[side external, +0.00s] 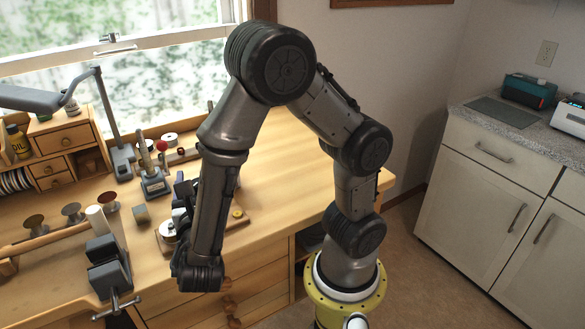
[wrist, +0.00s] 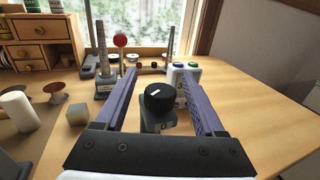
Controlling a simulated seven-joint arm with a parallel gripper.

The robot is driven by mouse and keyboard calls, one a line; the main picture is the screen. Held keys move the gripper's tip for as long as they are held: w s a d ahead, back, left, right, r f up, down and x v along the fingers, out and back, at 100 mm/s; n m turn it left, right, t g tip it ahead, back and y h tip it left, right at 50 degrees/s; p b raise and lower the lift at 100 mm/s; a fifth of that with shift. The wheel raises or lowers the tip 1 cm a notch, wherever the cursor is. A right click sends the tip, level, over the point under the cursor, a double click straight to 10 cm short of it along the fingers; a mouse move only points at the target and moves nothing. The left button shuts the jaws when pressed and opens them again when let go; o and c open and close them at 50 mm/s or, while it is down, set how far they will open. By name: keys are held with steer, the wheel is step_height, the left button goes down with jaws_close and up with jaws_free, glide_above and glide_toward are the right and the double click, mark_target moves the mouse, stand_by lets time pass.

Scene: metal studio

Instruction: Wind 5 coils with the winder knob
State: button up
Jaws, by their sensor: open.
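The winder knob (wrist: 158,96) is black and round with a white mark on top. In the wrist view it sits on a grey housing (wrist: 158,123), between the two purple fingers of my gripper (wrist: 157,74). The fingers are spread wide, one on each side, with a visible gap to the knob. A white box (wrist: 180,84) with a green and a blue button stands just behind the knob. In the side view my arm hides most of the winder; part of its wooden base (side external: 240,219) shows to the right. No coil is clearly visible.
Several spools (wrist: 139,64) sit at the back. A small grey cube (wrist: 77,115), a white cylinder (wrist: 18,110) and a vise (side external: 107,270) are at left. The bench (wrist: 255,105) at right is clear.

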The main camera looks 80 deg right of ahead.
steer(key=v, duration=1.2)
steer(key=s+d+r+m+g+y, duration=0.2)
steer(key=d+r+m+g, duration=0.2)
steer(key=d+m+g, duration=0.65)
steer(key=s+d+f+m+t+y, duration=0.2)
steer(key=s+d+m+y, duration=0.3)
steer(key=s+m+y, duration=0.3)
steer(key=shift+s+d+f+y, duration=0.3)
steer(key=shift+s+y, duration=0.5)
steer(key=shift+s, duration=0.15)
